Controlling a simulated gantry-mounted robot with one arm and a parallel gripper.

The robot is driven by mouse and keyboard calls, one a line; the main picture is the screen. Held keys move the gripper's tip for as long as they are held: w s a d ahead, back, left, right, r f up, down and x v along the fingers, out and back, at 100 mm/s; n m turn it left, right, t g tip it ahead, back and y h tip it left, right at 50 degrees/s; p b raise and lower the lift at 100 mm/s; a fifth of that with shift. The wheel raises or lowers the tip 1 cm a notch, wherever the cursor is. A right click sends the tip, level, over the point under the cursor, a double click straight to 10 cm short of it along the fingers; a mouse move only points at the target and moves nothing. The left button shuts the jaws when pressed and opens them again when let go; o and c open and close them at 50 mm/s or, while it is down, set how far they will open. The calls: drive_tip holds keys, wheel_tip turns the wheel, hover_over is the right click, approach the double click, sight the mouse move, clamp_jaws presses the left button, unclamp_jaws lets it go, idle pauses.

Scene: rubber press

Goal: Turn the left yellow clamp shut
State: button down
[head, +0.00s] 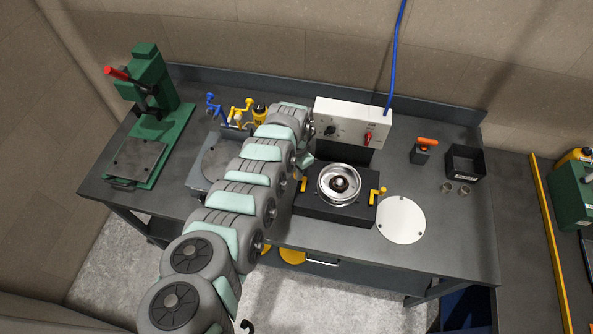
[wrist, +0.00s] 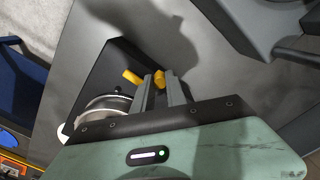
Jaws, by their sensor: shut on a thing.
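The left yellow clamp (head: 303,184) shows as a small yellow piece at the left side of the black press block (head: 335,216), partly hidden by my arm in the head view. In the wrist view, one part of the clamp (wrist: 132,77) lies over the block's edge. Its other yellow end is between the fingertips of my gripper (wrist: 160,88), which is shut on it. A silver round dish (head: 340,184) with a dark centre sits on the block, between the left clamp and the right yellow clamp (head: 378,192).
A white control box (head: 352,122) with a blue cable stands behind the block. A round white plate (head: 401,220) lies at its right. A green press (head: 150,120) stands at the far left. A black box (head: 465,160) and two small rings are at the right.

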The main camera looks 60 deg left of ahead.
sight(304, 186)
idle(0.4)
drive_tip(key=shift+d+r+n+p, duration=0.15)
drive_tip(key=shift+d+n+p, duration=0.15)
drive_tip(key=shift+n+p, duration=0.7)
drive_tip(key=n, duration=0.2)
drive_tip(key=d+n, duration=0.1)
drive_tip(key=n, duration=0.2)
drive_tip(key=d+n+b, duration=0.1)
drive_tip(key=n, duration=0.1)
drive_tip(key=shift+s+f+n, duration=0.25)
drive_tip(key=shift+f+n, duration=0.05)
drive_tip(key=shift+n, duration=0.1)
drive_tip(key=n, duration=0.3)
drive_tip(key=d+n, duration=0.1)
drive_tip(key=shift+w+r+n, duration=0.1)
drive_tip(key=shift+w+n, duration=0.15)
drive_tip(key=shift+n, duration=0.05)
drive_tip(key=shift+w+d+n, duration=0.2)
drive_tip(key=shift+n, duration=0.7)
drive_tip(key=shift+w+d+n, duration=0.15)
drive_tip(key=shift+d+n, duration=0.05)
drive_tip(key=shift+n, duration=0.7)
